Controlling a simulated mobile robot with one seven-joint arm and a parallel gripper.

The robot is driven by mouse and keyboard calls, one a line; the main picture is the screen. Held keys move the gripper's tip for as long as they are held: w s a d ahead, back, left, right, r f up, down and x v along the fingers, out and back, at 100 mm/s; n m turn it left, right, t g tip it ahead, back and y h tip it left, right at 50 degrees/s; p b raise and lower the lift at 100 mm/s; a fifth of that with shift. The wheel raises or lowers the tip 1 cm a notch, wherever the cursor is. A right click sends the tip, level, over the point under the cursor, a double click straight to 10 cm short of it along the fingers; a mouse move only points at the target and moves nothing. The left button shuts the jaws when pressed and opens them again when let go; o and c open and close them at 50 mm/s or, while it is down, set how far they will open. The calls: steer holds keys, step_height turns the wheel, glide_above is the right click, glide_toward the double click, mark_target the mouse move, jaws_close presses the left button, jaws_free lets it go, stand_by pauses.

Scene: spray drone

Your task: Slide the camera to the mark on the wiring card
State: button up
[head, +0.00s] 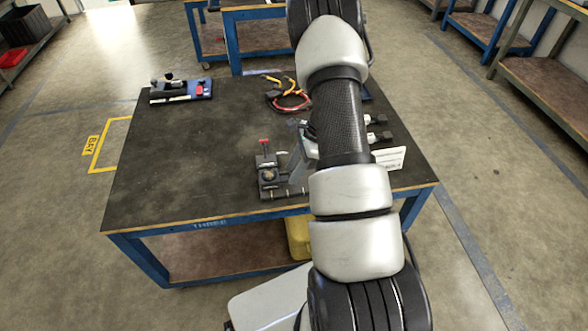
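The work is on a dark-topped table with a blue frame (180,170). A small dark unit with a round tan part (268,175), which may be the camera, sits on a dark rail-like base near the table's front edge. A red-topped piece (264,142) stands just behind it. A white card with print (391,158), perhaps the wiring card, shows to the right of my arm; its mark cannot be read. Grey parts (302,150), perhaps of the drone, are mostly hidden behind my arm.
A blue fixture with black and red parts (181,89) stands at the back left. Yellow-handled pliers and a red cable (288,94) lie at the back middle. Black cylindrical parts (377,128) stick out right of my arm.

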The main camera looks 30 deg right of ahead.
jaws_close()
steer(key=s+d, duration=0.1)
steer(key=d, duration=0.4)
steer(key=s+d+b, duration=0.1)
steer(key=s+d, duration=0.1)
steer(key=d, duration=0.3)
steer(key=s+d+b, duration=0.1)
steer(key=d, duration=0.4)
steer(key=shift+s, duration=0.15)
steer(key=o, duration=0.7)
jaws_free()
steer(key=p+v, duration=0.2)
steer(key=v, duration=1.5)
steer(key=shift+d+r, duration=0.15)
steer(key=shift+r, duration=0.05)
steer(key=shift+s, duration=0.1)
